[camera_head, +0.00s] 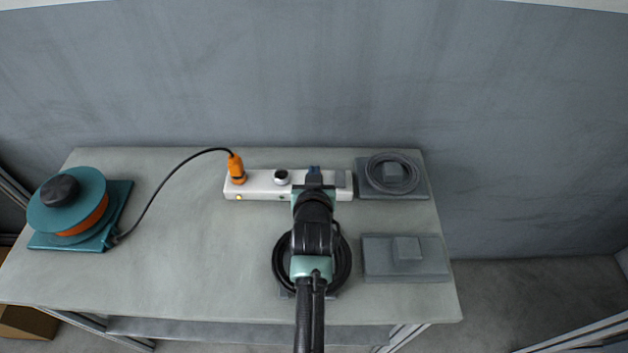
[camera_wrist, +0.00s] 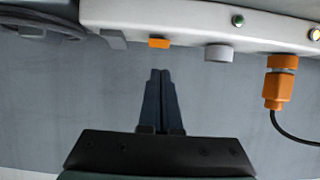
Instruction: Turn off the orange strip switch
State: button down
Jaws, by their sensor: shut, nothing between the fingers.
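The white power strip (camera_head: 262,190) lies along the back of the table; its side and top edge also show in the wrist view (camera_wrist: 185,20). The orange switch (camera_wrist: 159,43) sits on the strip between a grey block and a white round knob; my gripper hides it in the head view. My gripper (camera_head: 313,170) is over the right half of the strip. In the wrist view my gripper (camera_wrist: 161,71) is shut and empty, its fingertips lined up with the switch, with a small gap in the picture. Whether they touch cannot be told.
An orange plug (camera_head: 236,168) with a black cable runs from the strip's left end to a teal reel (camera_head: 67,202). Grey blocks (camera_head: 405,258) stand right, one with a coiled cable (camera_head: 392,173). A green lamp (camera_wrist: 238,20) and yellow lamp (camera_wrist: 315,34) show on the strip.

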jog(key=shift+s+f, duration=0.2)
jog(key=shift+f, duration=0.75)
